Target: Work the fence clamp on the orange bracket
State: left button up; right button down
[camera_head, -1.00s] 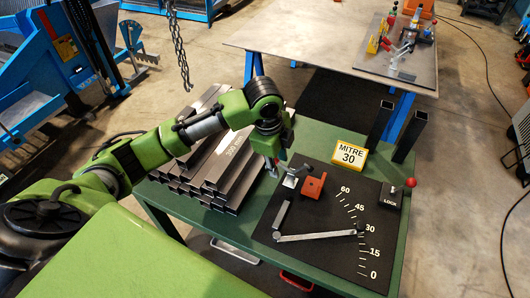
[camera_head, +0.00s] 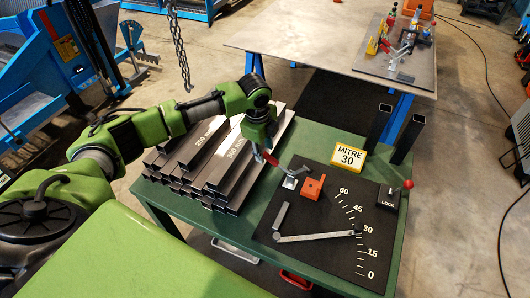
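The orange bracket (camera_head: 313,187) sits on the black board (camera_head: 330,215), right of the small metal fence clamp (camera_head: 290,181). The clamp's red handle (camera_head: 271,159) slants up and left from its metal body, out over the board's upper left edge. My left gripper (camera_head: 264,151) points down at the handle's outer end and appears to touch it. The fingers are small and partly hidden, so whether they are closed around the handle is unclear. A grey fence bar (camera_head: 315,237) lies across the board below the bracket. My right gripper is out of view.
Stacked steel tubes (camera_head: 225,165) lie on the green table left of the board. A yellow MITRE 30 sign (camera_head: 349,157), two dark upright posts (camera_head: 408,138) and a lock block (camera_head: 388,197) with a red-knobbed lever stand at the right. A chain (camera_head: 182,60) hangs at upper left.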

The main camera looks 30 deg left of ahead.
aim_at(265, 153)
pick_arm(q)
jog(key=shift+w+f, duration=0.15)
jog(key=shift+f, duration=0.75)
jog(key=shift+w+f, duration=0.15)
jog(key=shift+f, duration=0.75)
grip_shut()
jog(key=shift+w, duration=0.1)
